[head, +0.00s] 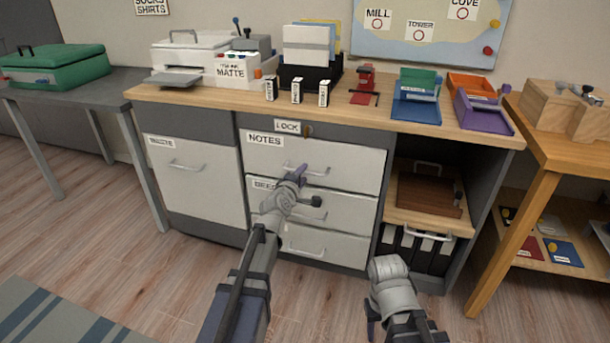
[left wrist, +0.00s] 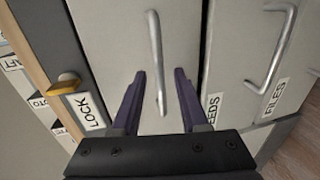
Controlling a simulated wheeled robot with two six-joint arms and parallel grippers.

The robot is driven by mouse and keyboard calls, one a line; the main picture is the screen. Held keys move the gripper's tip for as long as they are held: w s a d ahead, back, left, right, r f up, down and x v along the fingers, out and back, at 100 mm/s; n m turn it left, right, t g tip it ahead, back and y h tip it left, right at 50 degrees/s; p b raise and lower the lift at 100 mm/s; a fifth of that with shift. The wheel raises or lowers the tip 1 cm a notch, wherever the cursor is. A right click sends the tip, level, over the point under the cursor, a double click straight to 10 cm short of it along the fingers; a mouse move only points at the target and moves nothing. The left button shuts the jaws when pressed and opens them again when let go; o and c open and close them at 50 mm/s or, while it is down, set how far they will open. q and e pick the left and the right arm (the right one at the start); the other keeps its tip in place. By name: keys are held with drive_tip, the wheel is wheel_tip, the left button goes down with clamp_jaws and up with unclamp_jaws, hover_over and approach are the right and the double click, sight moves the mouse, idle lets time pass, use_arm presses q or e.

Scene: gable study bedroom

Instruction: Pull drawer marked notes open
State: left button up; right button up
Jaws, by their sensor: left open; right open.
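The notes drawer (head: 345,165) is the top white drawer under the desk, with a NOTES label (head: 264,139). It looks closed. Its bar handle (left wrist: 154,50) runs between the fingers of my left gripper (left wrist: 160,72) in the left wrist view. The gripper is open, in front of the drawer face; I cannot tell whether the fingertips reach past the bar. In the head view my left gripper (head: 300,172) covers part of the handle. My right gripper (head: 371,322) is low at the front, away from the drawers and open; its fingers are mostly hidden.
A LOCK label (head: 287,126) and a brass-coloured key or knob (left wrist: 64,84) sit above the drawer. The seeds drawer (head: 345,210) and files drawer (head: 325,246) are below, both closed. Floor in front is clear.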

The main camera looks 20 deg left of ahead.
use_arm(q)
drive_tip(key=x, duration=0.2)
drive_tip(key=shift+w+f, duration=0.1)
drive_tip(key=shift+w, duration=0.2)
clamp_jaws()
idle(1.2)
